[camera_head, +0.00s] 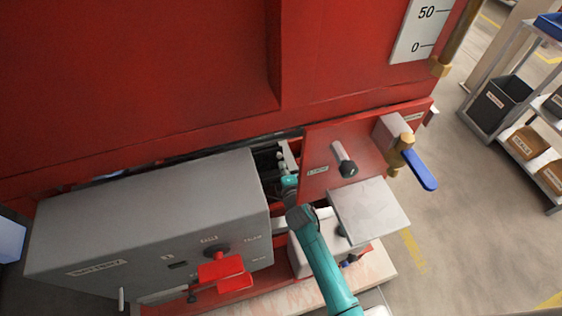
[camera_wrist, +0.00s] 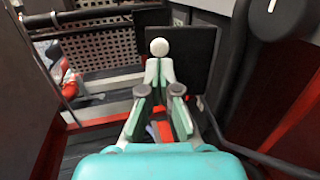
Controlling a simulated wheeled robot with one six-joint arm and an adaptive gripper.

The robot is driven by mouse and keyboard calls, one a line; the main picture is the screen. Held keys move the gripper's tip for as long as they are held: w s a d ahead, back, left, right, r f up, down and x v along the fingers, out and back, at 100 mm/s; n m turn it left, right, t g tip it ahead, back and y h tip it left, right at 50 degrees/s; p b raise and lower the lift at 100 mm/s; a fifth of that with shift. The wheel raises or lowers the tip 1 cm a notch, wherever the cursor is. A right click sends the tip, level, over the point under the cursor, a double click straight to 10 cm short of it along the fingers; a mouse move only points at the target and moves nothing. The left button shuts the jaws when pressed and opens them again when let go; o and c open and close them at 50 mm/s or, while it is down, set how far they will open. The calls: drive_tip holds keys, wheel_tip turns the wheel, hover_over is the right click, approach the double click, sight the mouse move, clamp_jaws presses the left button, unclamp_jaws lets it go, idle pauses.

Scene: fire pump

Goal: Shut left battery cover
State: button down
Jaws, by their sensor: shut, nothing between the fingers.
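My gripper (camera_head: 284,160) reaches into the dark gap between the grey control box and the red panel. In the wrist view its fingers (camera_wrist: 160,48) are closed together, with nothing held. A dark, flat, upright panel (camera_wrist: 198,55) stands just behind and right of the fingertips. It may be the left battery cover, but I cannot tell for sure. Whether the fingertips touch it is also unclear. In the head view the inside of the gap is small, dark and partly hidden by my arm.
The grey control box (camera_head: 150,220) with red handles bounds the gap on the left. The red panel (camera_head: 330,165) with a black knob and blue-handled valve (camera_head: 418,168) is on the right. A pale square plate (camera_head: 368,210) lies beside my arm. Black mesh (camera_wrist: 100,48) shows at the wrist view's left.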

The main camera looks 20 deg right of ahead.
sight(279, 157)
drive_tip(key=shift+x, duration=1.65)
